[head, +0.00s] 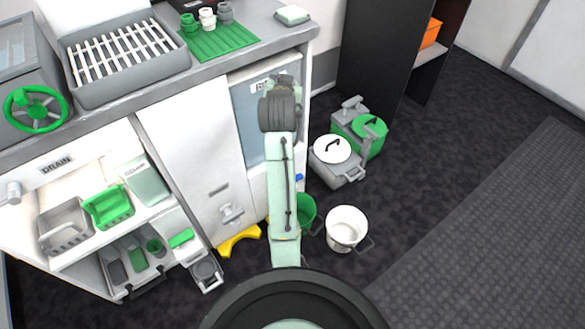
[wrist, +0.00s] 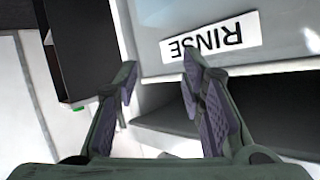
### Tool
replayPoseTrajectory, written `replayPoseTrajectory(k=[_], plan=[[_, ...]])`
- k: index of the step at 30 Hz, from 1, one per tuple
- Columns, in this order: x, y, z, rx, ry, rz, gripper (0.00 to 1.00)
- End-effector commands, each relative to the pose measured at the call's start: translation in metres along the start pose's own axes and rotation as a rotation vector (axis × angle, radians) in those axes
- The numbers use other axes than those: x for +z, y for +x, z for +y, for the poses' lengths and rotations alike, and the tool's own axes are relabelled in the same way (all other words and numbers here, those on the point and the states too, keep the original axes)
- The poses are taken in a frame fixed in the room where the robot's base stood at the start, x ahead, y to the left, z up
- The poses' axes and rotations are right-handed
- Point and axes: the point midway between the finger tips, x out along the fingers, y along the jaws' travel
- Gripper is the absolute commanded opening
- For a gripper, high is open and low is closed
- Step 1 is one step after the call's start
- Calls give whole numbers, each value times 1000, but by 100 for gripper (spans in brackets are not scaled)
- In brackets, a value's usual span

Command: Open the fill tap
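No tap in view is labelled as the fill tap. A grey tap-like fitting (head: 231,213) sticks out low on the white cabinet front, to the left of my arm; I cannot tell whether it is the fill tap or whether it is open. My gripper (wrist: 160,85) is open and empty in the wrist view, its two dark-padded fingers spread in front of a pale panel with an upside-down RINSE label (wrist: 209,36). In the head view my gripper (head: 283,80) is partly hidden by my wrist, in front of the blue-grey panel (head: 250,125).
A white bucket (head: 346,229) and a partly hidden green bucket (head: 306,211) stand on the floor beside my arm. Lidded grey (head: 337,172) and green (head: 344,128) containers stand behind them. A green handwheel (head: 36,109) is at far left. The dark floor at right is clear.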

Motion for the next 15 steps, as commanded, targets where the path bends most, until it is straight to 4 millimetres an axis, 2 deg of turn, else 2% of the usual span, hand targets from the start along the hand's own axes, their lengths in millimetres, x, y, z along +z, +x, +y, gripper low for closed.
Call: replayPoseTrajectory(k=[1, 3, 5, 6, 9, 12, 15], plan=[[37, 24, 1, 47, 60, -109, 37], [85, 47, 8, 135, 150, -241, 37], [126, 61, 14, 225, 222, -346, 37], [154, 67, 19, 292, 267, -408, 37], [215, 72, 31, 472, 361, -532, 37], [256, 69, 41, 616, 420, -598, 37], [275, 65, 47, 699, 451, -623, 37]])
